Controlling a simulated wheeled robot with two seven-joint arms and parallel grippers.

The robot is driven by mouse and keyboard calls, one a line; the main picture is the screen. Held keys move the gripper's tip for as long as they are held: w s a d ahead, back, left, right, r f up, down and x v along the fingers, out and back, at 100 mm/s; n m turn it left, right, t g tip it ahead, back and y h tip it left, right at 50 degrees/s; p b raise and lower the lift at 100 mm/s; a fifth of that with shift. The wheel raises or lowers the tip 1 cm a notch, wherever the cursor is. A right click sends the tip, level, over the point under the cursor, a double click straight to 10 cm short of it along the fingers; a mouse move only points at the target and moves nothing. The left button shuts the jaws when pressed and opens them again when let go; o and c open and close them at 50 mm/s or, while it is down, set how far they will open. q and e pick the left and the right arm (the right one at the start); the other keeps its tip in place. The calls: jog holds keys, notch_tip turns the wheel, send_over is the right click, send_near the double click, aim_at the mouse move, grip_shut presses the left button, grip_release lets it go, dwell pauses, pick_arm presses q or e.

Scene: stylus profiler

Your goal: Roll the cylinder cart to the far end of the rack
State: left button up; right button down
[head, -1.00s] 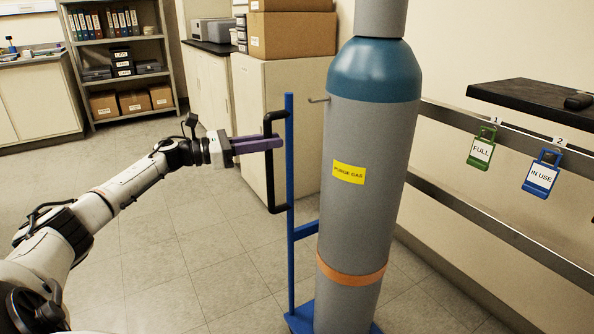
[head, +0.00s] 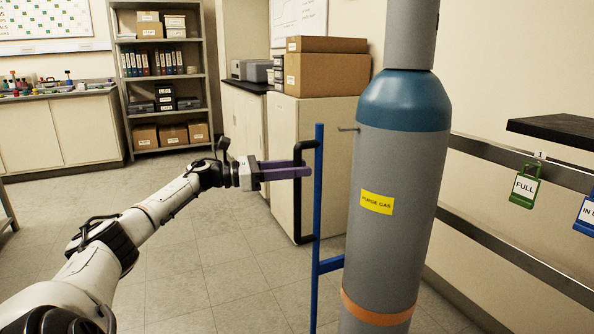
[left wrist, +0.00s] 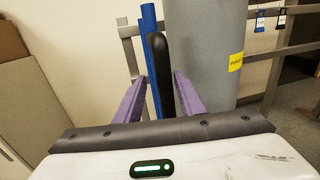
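The grey cylinder (head: 400,250) has a blue shoulder, a yellow purge gas label and an orange strap. It stands upright on the cart, whose blue post (head: 318,215) and black handle (head: 306,218) are on its left. In the left wrist view the handle (left wrist: 162,72) stands between the fingertips, with the cylinder (left wrist: 207,60) at right. The cart's base is below the head view. My right gripper is not in view.
The rack's rail (head: 490,155) runs along the right wall, with a green FULL tag (head: 524,187) and a blue tag (head: 588,213) under a black shelf (head: 560,130). A cabinet (head: 290,180) with boxes stands behind the handle. Open tiled floor (head: 220,270) lies at left.

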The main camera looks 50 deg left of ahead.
pick_arm(q)
jog(key=shift+s+d+f, duration=0.1)
